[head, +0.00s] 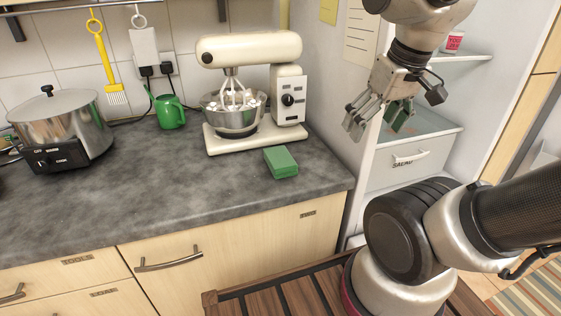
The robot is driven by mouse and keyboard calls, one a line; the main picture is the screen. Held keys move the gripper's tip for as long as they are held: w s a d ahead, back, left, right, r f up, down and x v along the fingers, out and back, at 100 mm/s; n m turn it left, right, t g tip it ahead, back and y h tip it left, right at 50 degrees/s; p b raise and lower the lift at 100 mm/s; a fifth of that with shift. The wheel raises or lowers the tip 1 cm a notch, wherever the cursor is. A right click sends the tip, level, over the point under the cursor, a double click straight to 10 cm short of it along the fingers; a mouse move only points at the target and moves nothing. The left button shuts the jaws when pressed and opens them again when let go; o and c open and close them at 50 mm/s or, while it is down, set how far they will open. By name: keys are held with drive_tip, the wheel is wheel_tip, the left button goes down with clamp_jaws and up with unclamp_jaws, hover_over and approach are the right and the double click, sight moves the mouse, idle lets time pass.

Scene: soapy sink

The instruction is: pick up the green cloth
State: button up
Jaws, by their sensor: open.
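A green, thick rectangular piece (281,162), which looks like the folded green cloth, lies flat on the grey counter in front of the stand mixer. My gripper (378,128) is up at the right, beyond the counter's right end and in front of the white shelf unit. It points down with its fingers apart and is well clear of the green piece. A second green patch (401,114) shows by the right finger; I cannot tell if it is part of the gripper or something behind it.
The cream mixer (252,92) stands close behind the green piece. A green jug (170,111) and a steel cooker (62,128) stand further left. The grey counter (150,195) is clear in front. A white drawer (408,162) is below my gripper.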

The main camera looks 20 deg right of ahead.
sight(280, 156)
drive_tip(key=w+a+f+g, duration=0.1)
drive_tip(key=w+a+f, duration=0.2)
drive_tip(key=w+a, duration=0.1)
drive_tip(key=w+a+f+n+g, duration=0.1)
drive_tip(key=w+a+f, duration=0.2)
drive_tip(key=w, duration=0.2)
drive_tip(key=w+a+f+g, duration=0.2)
drive_tip(key=w+a+f, duration=0.1)
drive_tip(key=w+a, duration=0.1)
drive_tip(key=shift+w+a, duration=0.35)
drive_tip(key=shift+w, duration=0.35)
drive_tip(key=shift+m+t, duration=0.3)
drive_tip(key=shift+m, duration=0.3)
drive_tip(key=w, duration=0.1)
drive_tip(key=w+a, duration=0.1)
drive_tip(key=w, duration=0.2)
drive_tip(key=shift+w+a+r, duration=0.1)
drive_tip(key=shift+a+r, duration=0.05)
drive_tip(key=shift+a, duration=0.25)
drive_tip(key=shift+s+f, duration=0.2)
wheel_tip(280, 156, down, 7)
drive_tip(key=shift+f, duration=0.15)
drive_tip(key=c, duration=1.1)
drive_tip(key=shift+c, duration=0.2)
wheel_tip(280, 156, up, 10)
drive_tip(key=o, duration=0.5)
drive_tip(key=c, duration=0.4)
